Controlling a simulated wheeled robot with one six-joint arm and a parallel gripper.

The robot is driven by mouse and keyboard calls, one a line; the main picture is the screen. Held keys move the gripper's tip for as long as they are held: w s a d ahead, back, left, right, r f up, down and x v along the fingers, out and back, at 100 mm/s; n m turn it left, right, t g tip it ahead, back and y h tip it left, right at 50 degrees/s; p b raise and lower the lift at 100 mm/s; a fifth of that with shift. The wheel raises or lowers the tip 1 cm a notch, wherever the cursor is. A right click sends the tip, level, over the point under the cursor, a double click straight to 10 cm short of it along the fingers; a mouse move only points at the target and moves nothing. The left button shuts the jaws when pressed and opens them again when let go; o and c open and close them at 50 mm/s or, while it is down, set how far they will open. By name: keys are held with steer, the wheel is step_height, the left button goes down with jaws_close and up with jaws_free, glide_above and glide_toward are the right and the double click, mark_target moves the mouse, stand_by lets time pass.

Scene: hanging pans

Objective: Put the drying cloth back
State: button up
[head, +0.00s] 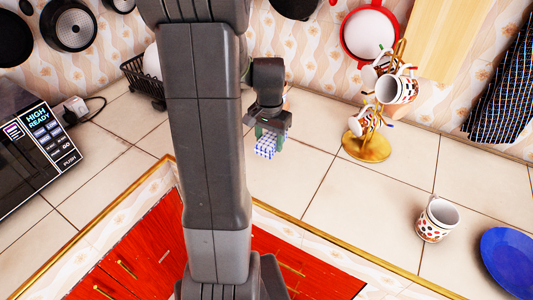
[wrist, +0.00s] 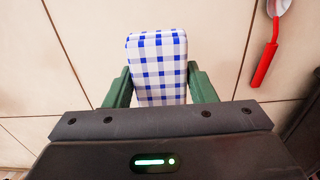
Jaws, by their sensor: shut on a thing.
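The drying cloth, a folded block with blue and white checks (head: 265,147), is in my gripper (head: 268,137) above the tiled counter in the head view. In the wrist view the cloth (wrist: 157,62) stands between the two green fingers of my gripper (wrist: 159,84), which are shut on its sides. Its lower part is hidden behind the gripper body. I cannot tell whether the cloth touches the counter.
A gold mug stand (head: 367,147) holding mugs, a loose mug (head: 436,222) and a blue plate (head: 509,262) are to the right. A dark checked cloth (head: 505,85) hangs on the wall. A black rack (head: 140,76) and microwave (head: 25,145) are left. The wrist view shows a red-handled utensil (wrist: 263,64).

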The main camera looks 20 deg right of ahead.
mark_target(269, 139)
step_height(269, 139, down, 8)
steer(key=shift+f+p, duration=0.1)
steer(key=shift+p, duration=0.2)
steer(key=shift+f, duration=0.15)
steer(key=o, duration=0.9)
step_height(269, 139, up, 12)
steer(key=shift+s+r, duration=0.1)
steer(key=shift+r, duration=0.1)
